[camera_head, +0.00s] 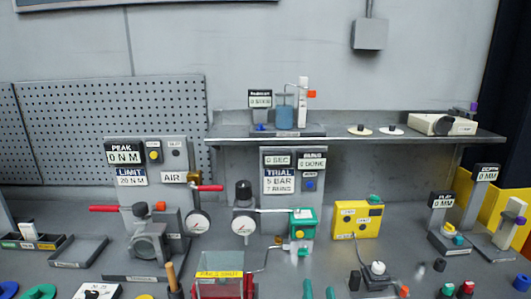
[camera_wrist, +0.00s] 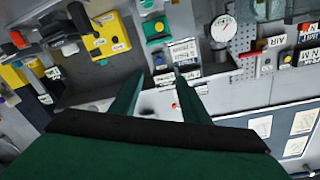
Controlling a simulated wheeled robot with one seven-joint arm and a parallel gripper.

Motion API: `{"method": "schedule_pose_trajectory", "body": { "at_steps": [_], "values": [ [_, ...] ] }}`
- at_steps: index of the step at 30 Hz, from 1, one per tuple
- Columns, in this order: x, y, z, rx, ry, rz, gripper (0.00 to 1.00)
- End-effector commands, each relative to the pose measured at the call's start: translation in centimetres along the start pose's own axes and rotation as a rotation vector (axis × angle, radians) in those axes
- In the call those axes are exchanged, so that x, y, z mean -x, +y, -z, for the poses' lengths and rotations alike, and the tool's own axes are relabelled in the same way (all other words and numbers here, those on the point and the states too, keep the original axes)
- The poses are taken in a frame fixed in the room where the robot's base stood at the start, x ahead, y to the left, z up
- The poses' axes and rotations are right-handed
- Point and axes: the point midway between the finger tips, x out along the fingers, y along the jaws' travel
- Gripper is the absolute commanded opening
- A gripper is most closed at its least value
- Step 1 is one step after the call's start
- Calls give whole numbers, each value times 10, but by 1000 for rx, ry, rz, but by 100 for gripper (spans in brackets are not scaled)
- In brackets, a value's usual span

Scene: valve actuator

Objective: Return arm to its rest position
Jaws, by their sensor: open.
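My gripper (camera_wrist: 158,84) shows in the wrist view as two dark green fingers, spread apart with nothing between them. Beyond the fingertips lie the bench and its upright panels, seen tilted. The green valve actuator (camera_head: 302,229) stands at the middle of the bench in the head view, and it also shows in the wrist view (camera_wrist: 155,28), past the fingertips. The yellow box (camera_head: 357,219) is to its right in the head view; in the wrist view it is at the upper left (camera_wrist: 107,36). The arm is not clearly visible in the head view.
A gauge (camera_head: 243,225) and a red-handled valve (camera_head: 208,188) stand left of the actuator. A raised shelf (camera_head: 345,140) runs behind. A clear-walled box (camera_head: 221,272) is at the front.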

Motion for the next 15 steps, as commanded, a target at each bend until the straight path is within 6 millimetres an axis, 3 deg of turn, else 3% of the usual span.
{"method": "schedule_pose_trajectory", "body": {
  "at_steps": [1, 3, 9, 15],
  "values": [
    [9, 2, -22, -3, -14, -11, 42],
    [21, 7, -42, 0, -20, -31, 42],
    [63, 17, -98, 26, -41, -76, 42],
    [111, 14, -150, 70, -76, -96, 42]
  ]
}}
